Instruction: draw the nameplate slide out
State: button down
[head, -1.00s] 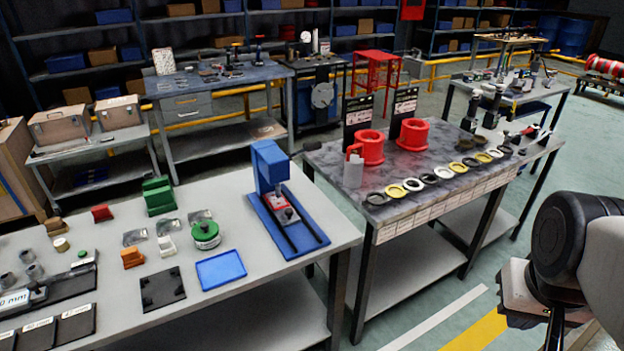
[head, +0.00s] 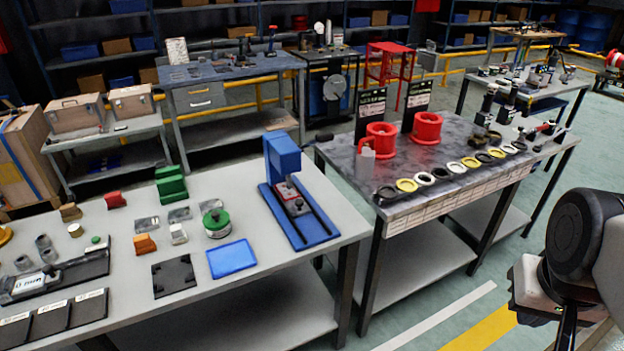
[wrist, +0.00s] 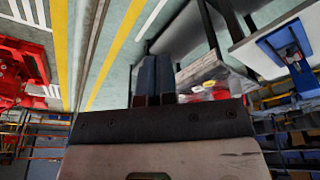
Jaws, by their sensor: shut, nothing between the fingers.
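A blue press-like fixture (head: 281,160) stands at the right end of the near grey bench. A small red and grey slide block (head: 292,200) sits on its blue base between two dark rails, under the head; I cannot read a nameplate on it. In the wrist view the blue fixture (wrist: 285,45) shows at the upper right, tilted. My gripper's two dark fingers (wrist: 154,62) are together, empty, over the floor, well away from the fixture. In the head view my arm is at the lower right, and its fingertips are not clear.
The near bench (head: 330,228) also holds a blue tray (head: 231,259), a black plate (head: 174,276), a green-topped tin (head: 216,222) and colored blocks. A second table (head: 350,170) with red flanged parts and several rings stands to the right. Open floor lies in front of it.

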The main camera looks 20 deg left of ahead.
jog(key=c, duration=1.4)
grip_release()
jog(key=shift+o, duration=1.1)
jog(key=shift+w+a+r, duration=0.1)
jog(key=shift+w, duration=0.15)
jog(key=o, duration=0.3)
jog(key=w+a, duration=0.3)
jog(key=w, duration=0.4)
jog(key=w+a, duration=0.3)
jog(key=w, duration=0.4)
jog(key=shift+a+r, duration=0.35)
jog(key=shift+a, duration=0.05)
jog(key=w+a+f, duration=0.3)
jog(key=w+a, duration=0.8)
jog(key=w, duration=0.1)
jog(key=w+a+f, duration=0.3)
jog(key=a+f, duration=0.2)
jog(key=a, duration=0.5)
jog(key=w+a+f+t, duration=0.1)
jog(key=w+a+f, duration=0.3)
jog(key=a, duration=0.6)
jog(key=w+a+f, duration=0.3)
jog(key=a+f, duration=0.3)
jog(key=a, duration=0.5)
jog(key=shift+w+t, duration=0.3)
jog(key=shift+t, duration=0.1)
jog(key=shift+f, duration=0.2)
